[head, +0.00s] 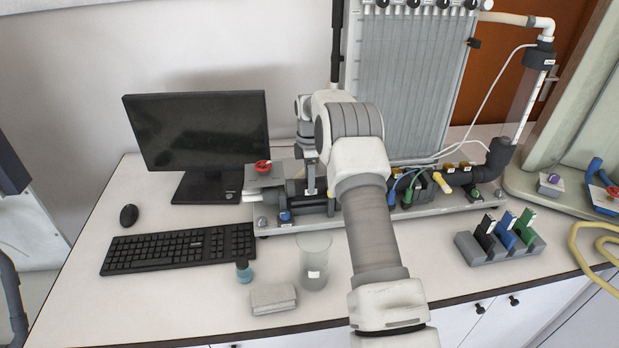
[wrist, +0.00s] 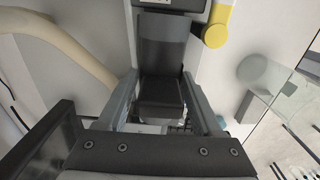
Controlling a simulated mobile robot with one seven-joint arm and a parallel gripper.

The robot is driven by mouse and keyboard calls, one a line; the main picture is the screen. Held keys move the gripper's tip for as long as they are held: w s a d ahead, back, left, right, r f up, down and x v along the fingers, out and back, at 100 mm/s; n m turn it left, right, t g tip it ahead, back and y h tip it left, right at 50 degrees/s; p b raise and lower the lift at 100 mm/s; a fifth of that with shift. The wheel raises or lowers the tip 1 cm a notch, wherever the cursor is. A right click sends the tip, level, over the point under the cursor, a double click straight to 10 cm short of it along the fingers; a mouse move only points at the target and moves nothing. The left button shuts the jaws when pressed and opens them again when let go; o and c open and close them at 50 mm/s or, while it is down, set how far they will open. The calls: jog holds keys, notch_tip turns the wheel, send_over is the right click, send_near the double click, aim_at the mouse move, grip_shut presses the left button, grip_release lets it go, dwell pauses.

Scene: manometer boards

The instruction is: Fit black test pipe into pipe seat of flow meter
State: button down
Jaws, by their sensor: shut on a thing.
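My gripper (head: 312,186) points down over the left part of the bench rig, with my arm hiding much of that area. In the wrist view its two grey fingers (wrist: 163,108) are shut on a dark, blocky piece, which looks like part of the black test pipe (wrist: 160,92). In the head view a dark horizontal pipe run (head: 296,188) lies by the gripper, low over the rig's base plate (head: 290,225). The pipe seat of the flow meter cannot be told apart clearly, nor whether the held piece touches it.
The tall manometer board (head: 410,85) stands behind my arm. A rack (head: 505,253) of black, blue and green pieces stands right.

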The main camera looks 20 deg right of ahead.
jog(key=shift+f+b, duration=0.5)
jog(key=shift+f, duration=0.5)
grip_release()
notch_tip(320, 180, up, 17)
jog(key=shift+r, duration=0.2)
dwell(0.4)
